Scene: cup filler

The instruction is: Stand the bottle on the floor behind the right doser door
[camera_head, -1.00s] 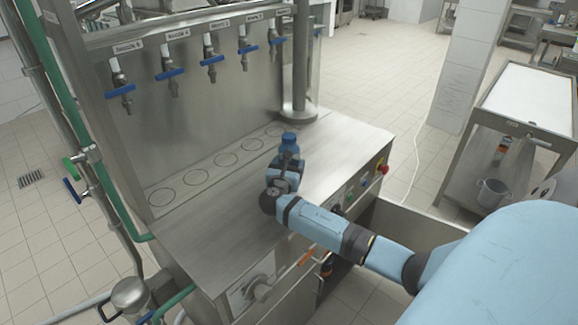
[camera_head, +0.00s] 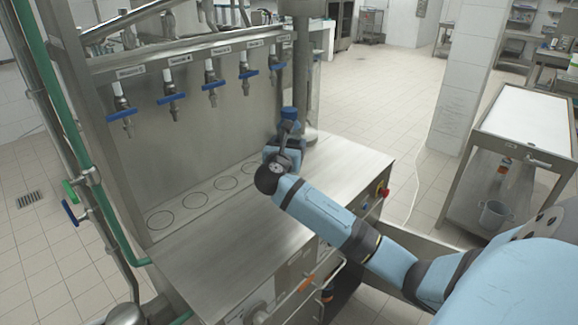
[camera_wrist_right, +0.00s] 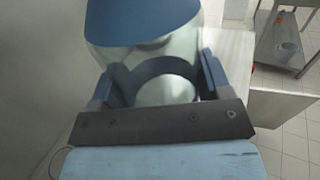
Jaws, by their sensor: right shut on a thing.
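The bottle, with its blue cap (camera_head: 290,113), is over the far right of the doser's steel top. In the right wrist view the bottle (camera_wrist_right: 168,92) has a pale translucent body between both fingers, under a wide blue cap. My right gripper (camera_head: 284,146) is shut on it. The bottle's base is hidden, so I cannot tell whether it touches the worktop. Below the doser's front right is a dark opening (camera_head: 350,292). A pale metal panel (camera_head: 425,246) to its right looks like the open right door, partly hidden by my arm. My left gripper is not in view.
A row of blue-handled taps (camera_head: 211,88) hangs above marked circles on the worktop (camera_head: 215,240). A steel post (camera_head: 306,75) stands close to the bottle. A steel trolley (camera_head: 520,125) with a bucket (camera_head: 493,214) is at right. Tiled floor between is clear.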

